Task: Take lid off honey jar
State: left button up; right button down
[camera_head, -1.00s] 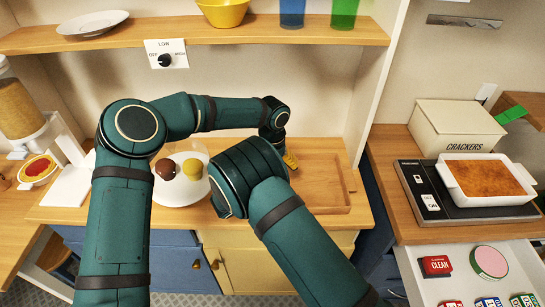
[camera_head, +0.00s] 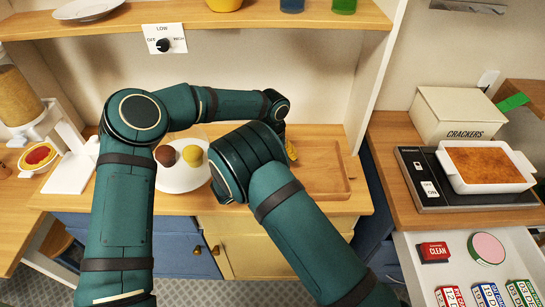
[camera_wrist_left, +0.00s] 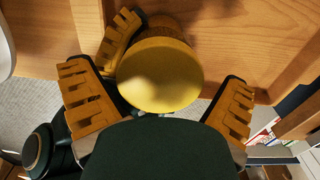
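A round yellow lid (camera_wrist_left: 160,75) shows in the left wrist view, with part of a brown, honey-coloured body (camera_wrist_left: 175,28) behind its far edge. My left gripper (camera_wrist_left: 158,102) is open, its two orange fingers spread on either side of the lid. Another orange finger (camera_wrist_left: 122,38), apparently my right gripper's, lies against the far left side of the jar; its other finger is hidden. In the head view the jar is hidden behind my arms, and only a yellow bit of a gripper (camera_head: 291,151) shows over the counter.
A wooden tray (camera_head: 325,184) lies right of my arms on the counter (camera_head: 360,205). A white plate (camera_head: 182,183) with a brown and a yellow ball is left. A shelf (camera_head: 220,27) runs above. A cracker box (camera_head: 455,118) and baking dish (camera_head: 487,167) stand far right.

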pick_arm(q)
jog(key=shift+r, duration=3.85)
jog(key=shift+f, duration=3.9)
jog(key=c, duration=1.2)
jog(key=o, duration=1.2)
jog(key=shift+r, duration=2.3)
pick_arm(e)
grip_release()
jog(key=shift+a, duration=0.1)
